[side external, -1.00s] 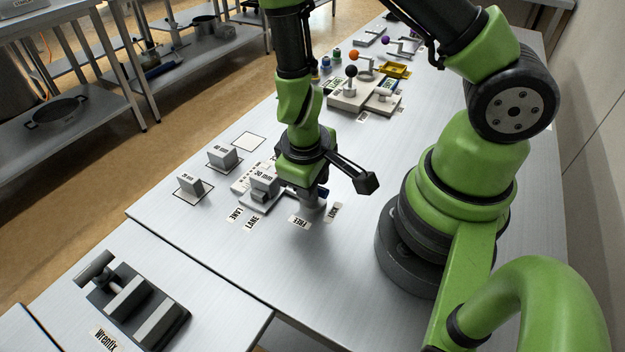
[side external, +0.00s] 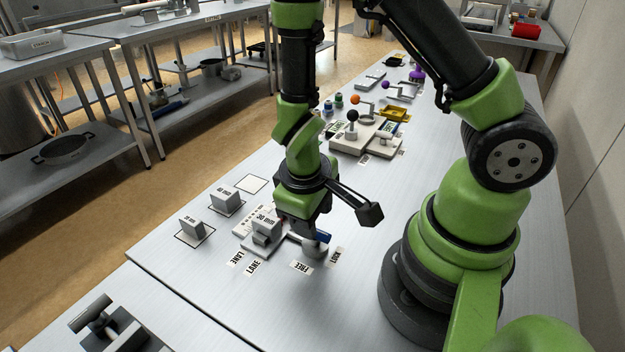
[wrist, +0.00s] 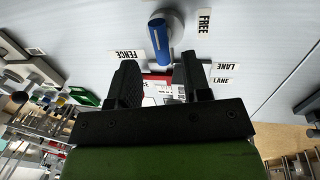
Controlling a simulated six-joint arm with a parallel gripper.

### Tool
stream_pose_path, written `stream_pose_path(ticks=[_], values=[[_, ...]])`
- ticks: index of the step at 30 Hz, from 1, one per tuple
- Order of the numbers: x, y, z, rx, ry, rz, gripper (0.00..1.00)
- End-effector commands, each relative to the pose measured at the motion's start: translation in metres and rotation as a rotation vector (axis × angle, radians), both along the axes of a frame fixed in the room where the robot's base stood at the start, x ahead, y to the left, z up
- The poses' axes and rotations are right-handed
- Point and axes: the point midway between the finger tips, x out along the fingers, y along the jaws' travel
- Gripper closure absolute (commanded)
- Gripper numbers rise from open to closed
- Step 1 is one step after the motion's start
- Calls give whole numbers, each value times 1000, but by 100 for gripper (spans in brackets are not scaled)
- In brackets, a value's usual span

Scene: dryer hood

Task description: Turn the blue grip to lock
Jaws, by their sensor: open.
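The blue grip (side external: 321,237) sits on a round grey base (side external: 315,251) near the FREE label (side external: 301,266) and LOCK label (side external: 336,256) in the side view. My gripper (side external: 297,233) points down just left of it and partly hides that area. In the wrist view the blue grip (wrist: 160,42) lies just past the fingertips, roughly between their lines. My gripper (wrist: 157,75) is open there, with nothing visible held. The FREE label (wrist: 204,21) is right of the grip. Whether a finger touches the grip cannot be told.
A grey block marked 30 mm (side external: 265,223) stands on a light fixture left of my gripper. Two more grey blocks (side external: 226,201) (side external: 191,227) stand further left. A station with a black-knobbed lever (side external: 352,117) is behind.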

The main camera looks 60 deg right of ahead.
Motion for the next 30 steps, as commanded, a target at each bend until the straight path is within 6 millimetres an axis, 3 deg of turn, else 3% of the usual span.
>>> stream_pose_path(ticks=[18,30], values=[[1,0,57,0,-6,-4,56],[0,0,66,3,2,1,56]])
